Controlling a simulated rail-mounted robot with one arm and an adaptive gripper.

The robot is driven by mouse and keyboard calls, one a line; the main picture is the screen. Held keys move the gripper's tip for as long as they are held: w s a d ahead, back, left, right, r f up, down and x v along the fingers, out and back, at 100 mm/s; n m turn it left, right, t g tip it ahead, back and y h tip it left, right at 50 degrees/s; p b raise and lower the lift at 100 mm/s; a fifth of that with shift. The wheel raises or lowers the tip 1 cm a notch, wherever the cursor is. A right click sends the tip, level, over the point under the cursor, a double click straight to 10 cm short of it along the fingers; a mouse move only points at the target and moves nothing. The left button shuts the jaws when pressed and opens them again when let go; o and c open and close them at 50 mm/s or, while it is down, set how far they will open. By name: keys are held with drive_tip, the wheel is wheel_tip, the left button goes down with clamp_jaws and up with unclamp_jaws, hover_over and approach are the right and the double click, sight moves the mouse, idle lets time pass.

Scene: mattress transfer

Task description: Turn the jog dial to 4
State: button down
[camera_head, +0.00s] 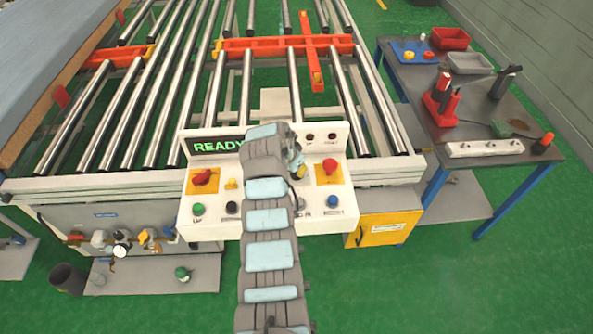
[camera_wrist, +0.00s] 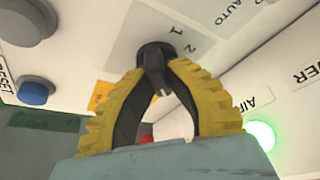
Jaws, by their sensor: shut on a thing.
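In the head view, the white control panel (camera_head: 222,226) has a green READY display (camera_head: 218,146). My arm covers the panel's middle and hides the dial, with my gripper (camera_head: 297,168) partly showing.
Green (camera_head: 198,209) and blue (camera_head: 333,201) buttons line the front. In the wrist view, a blue button (camera_wrist: 36,92) and a lit green lamp (camera_wrist: 261,135) lie near the fingers. Rollers (camera_head: 168,80) lie behind.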

drive_tip(key=shift+f, duration=0.1)
drive_tip(key=c, duration=1)
unclamp_jaws()
drive_tip(key=shift+c, duration=0.2)
drive_tip(key=shift+v, duration=1)
drive_tip(key=v, duration=1)
